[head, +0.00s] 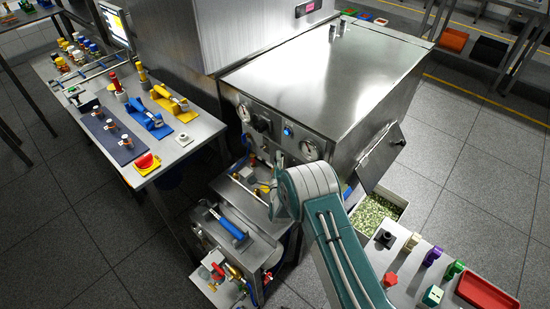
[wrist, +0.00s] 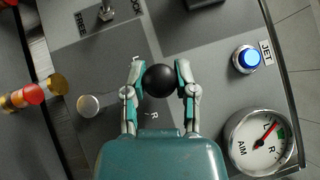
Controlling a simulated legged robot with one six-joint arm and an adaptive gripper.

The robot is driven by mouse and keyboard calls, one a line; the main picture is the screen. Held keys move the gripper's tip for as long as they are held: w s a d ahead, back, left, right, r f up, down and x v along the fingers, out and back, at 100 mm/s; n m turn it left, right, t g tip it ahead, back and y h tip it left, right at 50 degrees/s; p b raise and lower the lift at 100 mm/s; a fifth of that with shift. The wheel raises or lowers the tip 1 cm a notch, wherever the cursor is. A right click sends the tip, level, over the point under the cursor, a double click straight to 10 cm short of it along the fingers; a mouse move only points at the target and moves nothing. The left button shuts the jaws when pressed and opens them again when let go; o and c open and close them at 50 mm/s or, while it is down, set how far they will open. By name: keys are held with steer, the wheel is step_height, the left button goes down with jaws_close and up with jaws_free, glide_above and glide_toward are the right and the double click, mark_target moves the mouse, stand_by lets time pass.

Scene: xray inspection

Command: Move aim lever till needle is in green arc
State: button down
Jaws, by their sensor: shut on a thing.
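The aim lever's black ball knob (wrist: 159,80) is between the two fingers of my gripper (wrist: 160,85) in the wrist view. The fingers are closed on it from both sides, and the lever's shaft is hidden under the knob. In the head view my arm hides the gripper and the lever.
A lit blue JET button (wrist: 247,59) is on the same grey panel, above the dial. In the head view a steel cabinet (head: 330,70) stands behind the panel, with a side table (head: 195,150) at the left.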

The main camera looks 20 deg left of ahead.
steer(key=shift+s+d+f+m+t, duration=0.15)
steer(key=shift+d+m+t, duration=0.25)
steer(key=shift+d+m, duration=0.15)
steer(key=shift+s+d+f+m+t, duration=0.15)
steer(key=shift+d+m+t, duration=0.3)
steer(key=shift+m, duration=0.1)
steer(key=shift+c, duration=2.2)
jaws_free()
steer(key=shift+a+f, duration=0.1)
steer(key=shift+o, duration=0.3)
steer(key=shift+a, duration=0.1)
steer(key=v, duration=1.1)
steer(key=shift+s+f, duration=0.1)
steer(key=shift+s, duration=0.3)
